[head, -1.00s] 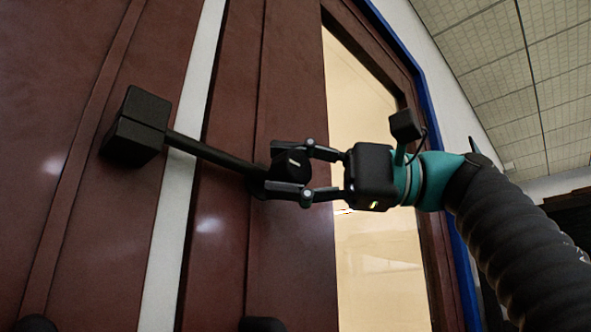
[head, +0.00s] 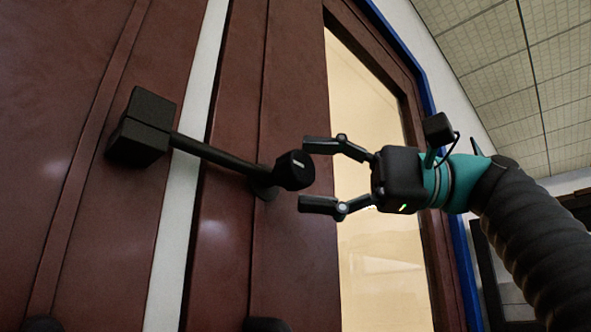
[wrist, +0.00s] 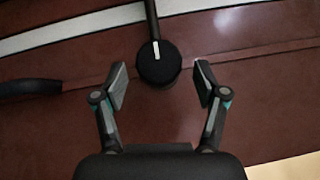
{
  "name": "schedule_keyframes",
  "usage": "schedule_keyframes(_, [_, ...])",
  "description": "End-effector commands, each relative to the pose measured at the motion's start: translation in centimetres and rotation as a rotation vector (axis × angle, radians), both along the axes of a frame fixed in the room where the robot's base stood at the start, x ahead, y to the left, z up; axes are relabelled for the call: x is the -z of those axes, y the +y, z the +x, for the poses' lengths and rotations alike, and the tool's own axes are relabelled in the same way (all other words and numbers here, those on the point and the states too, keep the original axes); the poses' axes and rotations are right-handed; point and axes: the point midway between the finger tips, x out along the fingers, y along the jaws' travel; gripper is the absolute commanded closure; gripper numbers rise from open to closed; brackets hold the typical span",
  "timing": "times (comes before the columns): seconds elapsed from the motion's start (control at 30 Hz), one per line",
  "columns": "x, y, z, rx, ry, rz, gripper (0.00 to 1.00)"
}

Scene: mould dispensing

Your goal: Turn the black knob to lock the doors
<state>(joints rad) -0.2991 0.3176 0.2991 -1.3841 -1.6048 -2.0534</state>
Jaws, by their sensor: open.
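The black knob (head: 294,170) is round with a white mark and sits on the right-hand brown door. A black bar (head: 215,153) runs from it across the pale gap to a black block (head: 143,127) on the left-hand door. My gripper (head: 312,175) is open and empty, to the right of the knob and apart from it. In the wrist view the knob (wrist: 159,64) lies just ahead, between the lines of the two spread fingers (wrist: 161,86), with its white mark pointing along the bar (wrist: 152,20).
The brown doors (head: 75,80) have a pale strip (head: 176,215) between them. A lit glass panel (head: 375,225) lies behind my gripper. A dark handle (wrist: 30,88) shows at the left in the wrist view. A blue frame edge and pale wall stand to the right.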

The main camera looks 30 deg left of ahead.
Motion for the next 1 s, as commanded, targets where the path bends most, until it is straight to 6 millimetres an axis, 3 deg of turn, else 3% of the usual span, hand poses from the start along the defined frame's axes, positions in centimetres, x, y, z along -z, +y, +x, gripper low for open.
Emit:
schedule_keyframes(0.13, [0.2, -2.1, 1.2, 0.005, 0.0, 0.001, 0.28])
schedule_keyframes(0.4, [0.4, -3.7, 2.0, 0.003, -0.001, 0.002, 0.28])
schedule_keyframes(1.0, [0.4, -4.0, 2.0, 0.001, 0.0, 0.002, 0.28])
